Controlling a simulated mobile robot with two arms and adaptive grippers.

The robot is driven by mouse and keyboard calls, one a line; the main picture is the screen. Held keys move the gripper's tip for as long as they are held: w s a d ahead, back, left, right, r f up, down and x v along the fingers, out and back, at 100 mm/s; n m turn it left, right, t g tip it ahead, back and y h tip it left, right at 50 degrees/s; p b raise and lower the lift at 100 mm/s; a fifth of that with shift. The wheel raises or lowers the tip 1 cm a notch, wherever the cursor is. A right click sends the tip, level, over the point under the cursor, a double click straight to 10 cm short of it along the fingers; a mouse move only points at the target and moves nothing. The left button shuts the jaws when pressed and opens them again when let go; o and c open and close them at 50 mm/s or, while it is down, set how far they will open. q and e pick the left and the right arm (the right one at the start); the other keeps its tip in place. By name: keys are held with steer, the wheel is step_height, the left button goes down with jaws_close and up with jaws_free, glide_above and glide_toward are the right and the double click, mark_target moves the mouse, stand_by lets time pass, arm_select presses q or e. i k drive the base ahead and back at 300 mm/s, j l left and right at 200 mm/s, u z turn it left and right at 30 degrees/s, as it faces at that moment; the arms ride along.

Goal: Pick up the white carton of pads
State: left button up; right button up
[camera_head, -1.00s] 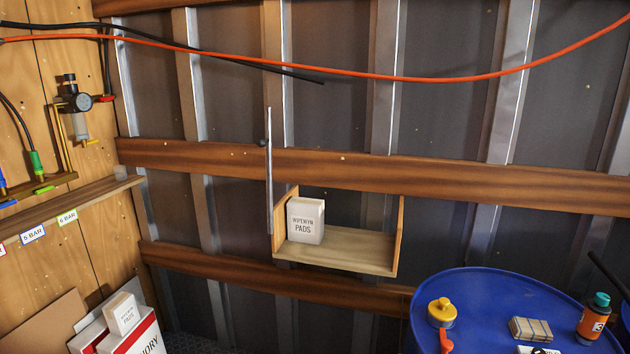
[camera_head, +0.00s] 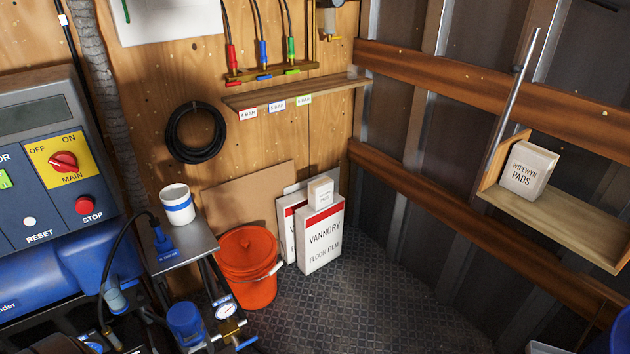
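A white carton labelled "WIPEWYN PADS" (camera_head: 528,170) stands upright at the left end of a small wooden wall shelf (camera_head: 560,215) at the right. A smaller white carton (camera_head: 320,191) sits on top of a white and red "VANNORY FLOOR FILM" box (camera_head: 321,238) on the floor in the corner; its label is too small to read now, though it read "PADS" in the earlier view. Neither of my grippers shows in the head view.
An orange lidded bucket (camera_head: 248,268) stands on the floor left of the boxes. A small metal stand (camera_head: 185,246) holds a white and blue roll or cup (camera_head: 177,204). A control panel (camera_head: 45,170) fills the left. The dark floor (camera_head: 380,300) in the middle is clear.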

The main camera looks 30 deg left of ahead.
mark_target(320, 190)
steer(key=u, duration=1.1)
steer(key=i+l+u, duration=0.1)
steer(key=u, duration=0.25)
steer(key=i+l+u, duration=0.2)
steer(key=u, duration=0.15)
steer(key=i+l+u, duration=0.2)
steer(key=u, duration=0.15)
